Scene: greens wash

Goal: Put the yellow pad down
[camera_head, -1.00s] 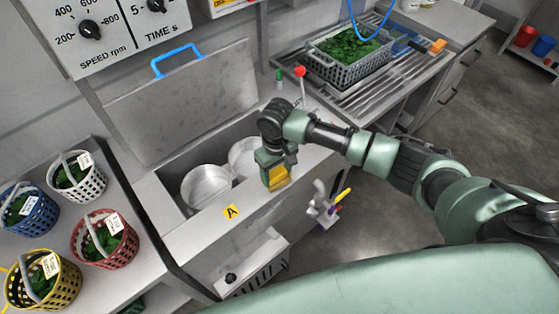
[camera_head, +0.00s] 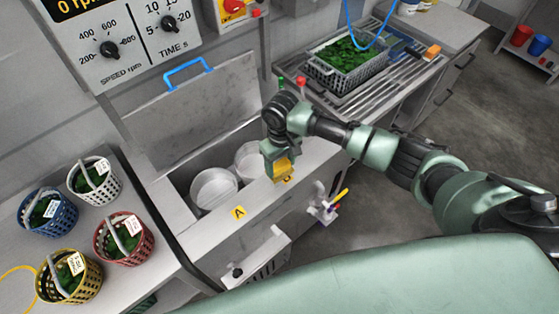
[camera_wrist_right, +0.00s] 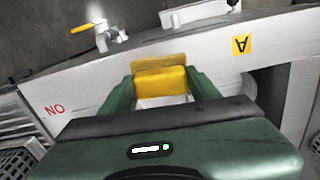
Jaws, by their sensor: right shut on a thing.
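My right gripper (camera_head: 281,166) is shut on the yellow pad (camera_head: 282,166) and holds it at the front rim of the wash tank, right of the two round basins. In the right wrist view the yellow pad (camera_wrist_right: 160,80) sits between the two green fingers. I cannot tell whether the pad touches the rim. A yellow label "A" (camera_head: 238,212) is on the rim to the left, and a second yellow label (camera_head: 288,179) shows partly just under the pad. My left gripper is not in view.
The tank lid (camera_head: 190,115) with a blue handle stands open behind. Several baskets of greens, one of them red (camera_head: 124,240), stand on the left counter. A grey crate of greens (camera_head: 347,66) sits on the drain rack. A yellow-handled tap (camera_head: 322,205) sticks out in front.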

